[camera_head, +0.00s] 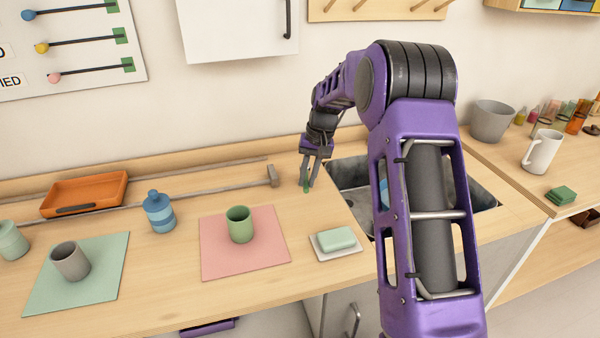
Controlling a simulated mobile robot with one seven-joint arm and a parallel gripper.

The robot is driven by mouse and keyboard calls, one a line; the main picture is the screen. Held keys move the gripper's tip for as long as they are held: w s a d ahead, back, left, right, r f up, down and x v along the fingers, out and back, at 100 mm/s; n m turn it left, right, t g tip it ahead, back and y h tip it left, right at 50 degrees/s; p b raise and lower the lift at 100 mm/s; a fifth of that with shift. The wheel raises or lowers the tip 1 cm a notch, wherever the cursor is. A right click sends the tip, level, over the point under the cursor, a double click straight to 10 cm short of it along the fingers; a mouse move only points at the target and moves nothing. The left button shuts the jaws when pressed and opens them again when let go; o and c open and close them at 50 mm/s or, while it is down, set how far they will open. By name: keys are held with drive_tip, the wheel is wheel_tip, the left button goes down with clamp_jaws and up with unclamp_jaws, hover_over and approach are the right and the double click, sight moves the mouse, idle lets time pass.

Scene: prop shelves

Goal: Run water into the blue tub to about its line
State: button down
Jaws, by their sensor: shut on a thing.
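My gripper (308,184) points down at the left edge of the grey sink (350,183). It is shut on a small green piece (306,189), most of which the fingers hide; I cannot tell if it is a tap handle. A bit of blue (384,190) shows inside the sink beside my arm. It may be the blue tub, but my arm hides most of it. Its line, any water in it and a tap spout cannot be made out.
Left of the sink are a soap dish (335,254), a green cup (240,224) on a pink mat, a blue bottle (159,212), an orange tray (84,196) and a grey cup (71,261). A long-handled hammer-like tool (273,176) lies behind. A white mug (542,151) stands right.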

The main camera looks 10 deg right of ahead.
drive_tip(key=shift+w+d+n+g+p, duration=0.15)
drive_tip(key=shift+d+n+g+p, duration=0.15)
drive_tip(key=shift+d+n+p, duration=0.8)
drive_tip(key=shift+d+n+b, duration=0.1)
drive_tip(key=shift+n+b, duration=0.25)
drive_tip(key=shift+n, duration=0.15)
drive_tip(key=c, duration=0.8)
unclamp_jaws()
drive_tip(key=d+r+p, duration=0.1)
drive_tip(key=d+r, duration=0.2)
drive_tip(key=r, duration=1.4)
drive_tip(key=shift+w+d+p, duration=0.2)
drive_tip(key=shift+p, duration=0.15)
drive_tip(key=shift+r, duration=0.1)
